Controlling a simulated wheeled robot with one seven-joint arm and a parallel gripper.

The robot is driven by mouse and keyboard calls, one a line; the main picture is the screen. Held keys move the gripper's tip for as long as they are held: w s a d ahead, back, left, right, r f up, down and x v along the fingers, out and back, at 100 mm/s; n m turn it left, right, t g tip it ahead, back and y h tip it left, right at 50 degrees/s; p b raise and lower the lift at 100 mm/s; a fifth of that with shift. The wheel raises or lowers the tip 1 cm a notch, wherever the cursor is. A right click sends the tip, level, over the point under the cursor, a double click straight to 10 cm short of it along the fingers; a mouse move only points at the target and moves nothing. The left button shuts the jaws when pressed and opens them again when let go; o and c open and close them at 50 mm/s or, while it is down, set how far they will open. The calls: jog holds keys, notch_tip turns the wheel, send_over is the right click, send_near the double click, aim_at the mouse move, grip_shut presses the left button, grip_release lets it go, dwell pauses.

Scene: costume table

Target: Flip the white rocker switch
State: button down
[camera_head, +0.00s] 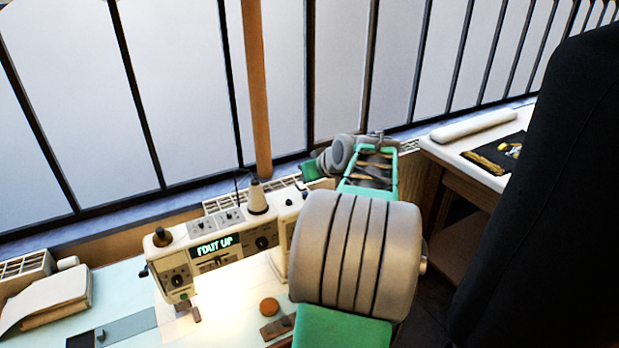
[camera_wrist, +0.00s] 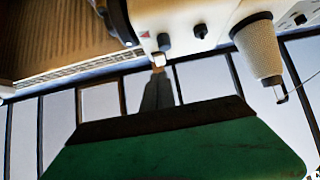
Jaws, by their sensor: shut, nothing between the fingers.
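The cream sewing machine (camera_head: 215,255) stands on the table in the head view, with a lit display on its front. In the wrist view its end (camera_wrist: 178,14) fills the top, with a small dark knob and a red mark.
A thread cone (camera_head: 257,198) stands on top of the machine; it also shows in the wrist view (camera_wrist: 260,50). A folded cloth stack (camera_head: 48,300) lies at the left. A barred window runs behind. A side table (camera_head: 455,150) with a bolster stands at the right.

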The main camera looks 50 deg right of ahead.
notch_tip(320, 180, up, 3)
jog(key=shift+s+r+p, duration=0.1)
jog(key=shift+s+p, duration=0.05)
jog(key=shift+p, duration=0.45)
jog(key=f+b+v, duration=0.1)
jog(key=b+v, duration=0.1)
jog(key=v, duration=0.7)
jog(key=shift+s+a, duration=0.2)
jog(key=shift+s, duration=0.4)
jog(key=shift+r, duration=0.1)
